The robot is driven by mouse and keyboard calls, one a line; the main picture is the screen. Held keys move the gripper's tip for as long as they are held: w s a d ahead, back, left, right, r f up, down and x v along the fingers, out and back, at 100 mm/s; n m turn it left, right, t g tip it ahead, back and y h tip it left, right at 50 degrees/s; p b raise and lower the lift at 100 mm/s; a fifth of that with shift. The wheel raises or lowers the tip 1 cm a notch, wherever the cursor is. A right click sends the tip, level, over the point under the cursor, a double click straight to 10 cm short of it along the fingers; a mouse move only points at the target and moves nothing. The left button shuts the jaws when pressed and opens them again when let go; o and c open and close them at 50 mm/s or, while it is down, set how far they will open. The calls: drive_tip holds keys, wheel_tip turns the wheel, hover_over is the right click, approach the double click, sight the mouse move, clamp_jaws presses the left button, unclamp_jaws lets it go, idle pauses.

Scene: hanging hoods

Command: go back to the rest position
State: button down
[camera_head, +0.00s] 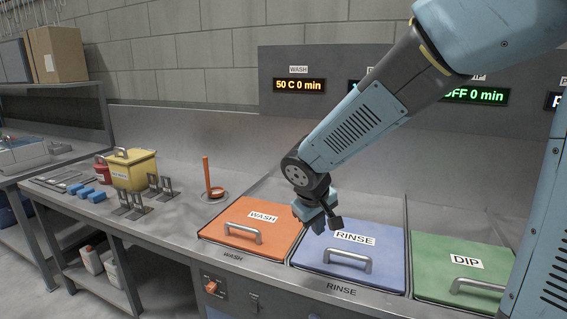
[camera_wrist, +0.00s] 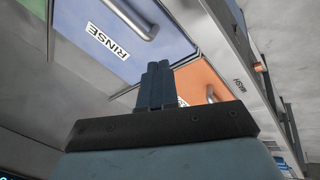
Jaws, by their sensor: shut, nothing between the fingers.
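My gripper (camera_head: 318,217) hangs from the arm above the back edges of the orange WASH lid (camera_head: 247,217) and the blue RINSE lid (camera_head: 372,256) in the head view. Its fingers are together and hold nothing. In the wrist view the closed fingers (camera_wrist: 156,86) point toward the seam between the blue RINSE lid (camera_wrist: 127,27) and the orange WASH lid (camera_wrist: 205,82). The gripper looks apart from both lids and their handles. All lids in view lie shut.
A green DIP lid (camera_head: 461,272) is at the right. A yellow bucket (camera_head: 134,170), blue blocks (camera_head: 89,193) and metal racks (camera_head: 133,204) stand on the counter at the left. An orange upright tool (camera_head: 207,178) stands behind the WASH lid. A display panel (camera_head: 330,75) rises behind.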

drive_tip(key=s+d+r+m+y, duration=0.1)
drive_tip(key=s+d+r+m, duration=0.2)
drive_tip(key=s+d+r, duration=0.3)
drive_tip(key=s+d+r+m+t+y, duration=0.1)
drive_tip(key=s+d+r+m, duration=0.2)
drive_tip(key=s+d+r, duration=0.3)
drive_tip(key=s+d, duration=0.3)
drive_tip(key=s, duration=0.2)
drive_tip(key=shift+d+r+m, duration=0.15)
drive_tip(key=shift+m, duration=0.15)
drive_tip(key=shift+d, duration=0.1)
